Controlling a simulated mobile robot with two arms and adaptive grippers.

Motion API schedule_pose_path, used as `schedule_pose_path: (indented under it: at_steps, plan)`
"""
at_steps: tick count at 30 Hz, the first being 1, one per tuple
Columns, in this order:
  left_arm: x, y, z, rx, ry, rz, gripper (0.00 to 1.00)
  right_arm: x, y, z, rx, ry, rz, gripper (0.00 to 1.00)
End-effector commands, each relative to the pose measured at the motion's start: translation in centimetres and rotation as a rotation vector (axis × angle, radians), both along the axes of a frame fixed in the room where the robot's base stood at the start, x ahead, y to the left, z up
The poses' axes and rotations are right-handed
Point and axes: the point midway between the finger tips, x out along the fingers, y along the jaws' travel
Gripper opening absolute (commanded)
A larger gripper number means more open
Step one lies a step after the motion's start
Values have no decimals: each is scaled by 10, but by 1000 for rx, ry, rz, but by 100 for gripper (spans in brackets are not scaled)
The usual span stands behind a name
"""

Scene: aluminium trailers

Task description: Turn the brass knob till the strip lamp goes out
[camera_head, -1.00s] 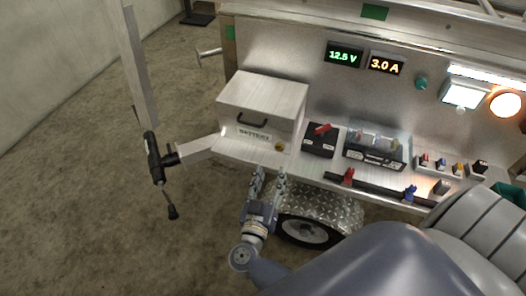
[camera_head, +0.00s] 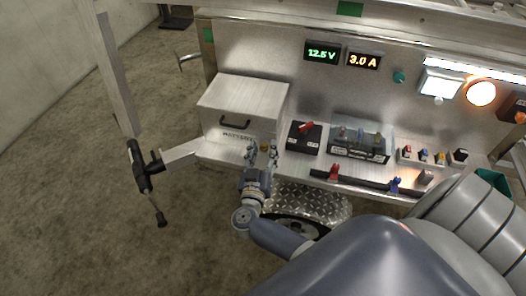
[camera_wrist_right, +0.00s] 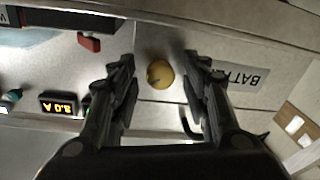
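The brass knob (camera_wrist_right: 160,74) is round with a dark slot-like mark, on the front of the battery box (camera_head: 243,103); the right wrist view shows it between my right fingertips. My right gripper (camera_head: 263,153) is open, with a gap on each side of the knob, and also shows in the right wrist view (camera_wrist_right: 159,62). In the head view the fingers mostly cover the knob. The strip lamp (camera_head: 470,70) glows white along the upper right of the panel. My left gripper is not in view.
A red-handled switch (camera_head: 305,128), a fuse block (camera_head: 359,143) and red and blue clamps on a dark bar (camera_head: 365,182) lie right of the box. A jockey-wheel handle (camera_head: 142,166) stands left. Lit displays (camera_head: 321,52) sit above.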

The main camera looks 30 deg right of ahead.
Motion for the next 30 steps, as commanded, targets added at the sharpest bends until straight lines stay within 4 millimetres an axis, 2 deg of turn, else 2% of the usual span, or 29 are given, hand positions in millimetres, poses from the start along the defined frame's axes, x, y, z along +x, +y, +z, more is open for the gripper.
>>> schedule_pose_path:
  at_steps: [1, 5, 11, 19, 30]
  plan:
    - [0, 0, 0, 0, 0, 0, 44, 0, 0, 0, 0, 0, 0, 30]
    - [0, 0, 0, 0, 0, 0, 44, 0, 0, 0, 0, 0, 0, 1]
    - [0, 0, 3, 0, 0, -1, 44, 0, 0, 1, 3, -4, -1, 0]
    - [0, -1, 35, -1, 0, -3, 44, -1, 1, 5, 82, -91, -4, 0]
    - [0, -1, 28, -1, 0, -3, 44, 0, 1, -1, 265, -312, 0, 0]
